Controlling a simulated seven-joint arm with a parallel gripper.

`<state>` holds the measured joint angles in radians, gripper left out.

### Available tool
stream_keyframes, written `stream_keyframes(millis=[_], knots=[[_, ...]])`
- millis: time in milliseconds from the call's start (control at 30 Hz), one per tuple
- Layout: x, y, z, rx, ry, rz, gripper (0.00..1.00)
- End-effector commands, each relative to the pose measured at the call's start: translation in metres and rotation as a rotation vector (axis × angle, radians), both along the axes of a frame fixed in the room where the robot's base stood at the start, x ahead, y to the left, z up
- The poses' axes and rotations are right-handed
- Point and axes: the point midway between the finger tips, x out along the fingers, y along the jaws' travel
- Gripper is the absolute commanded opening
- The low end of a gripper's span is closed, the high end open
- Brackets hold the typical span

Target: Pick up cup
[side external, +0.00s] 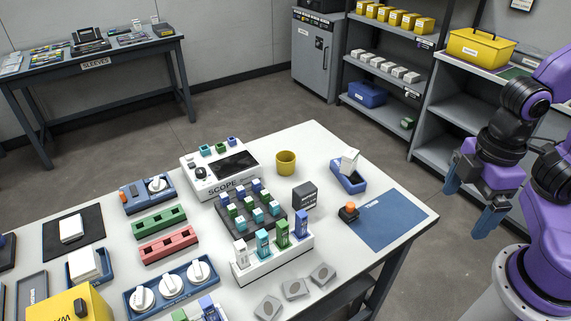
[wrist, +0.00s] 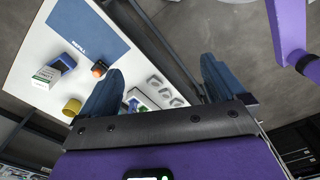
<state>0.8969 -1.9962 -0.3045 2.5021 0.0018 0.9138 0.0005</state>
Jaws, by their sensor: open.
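A yellow cup (side external: 286,163) stands upright on the white table, right of the white scope box, in the side external view. It also shows in the wrist view as a small yellow cup (wrist: 72,107) at the left, beside my left finger. My gripper (side external: 470,206) is open and empty, with blue fingers. It hangs off the right side of the table, well apart from the cup. In the wrist view my gripper (wrist: 160,90) has its fingers spread wide, with the table edge and floor between and beyond them.
The white scope box (side external: 220,170) and a rack of colored vials (side external: 272,250) stand nearby. Shelving rises behind.

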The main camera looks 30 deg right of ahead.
Motion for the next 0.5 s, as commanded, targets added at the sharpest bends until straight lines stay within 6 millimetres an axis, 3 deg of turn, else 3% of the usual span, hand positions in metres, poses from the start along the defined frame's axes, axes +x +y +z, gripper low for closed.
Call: stream_keyframes(millis=[333,500], knots=[[0.007,0.008,-0.003,0.015,-0.006,-0.017,0.96],[0.048,0.046,-0.016,0.105,-0.048,-0.1,0.96]])
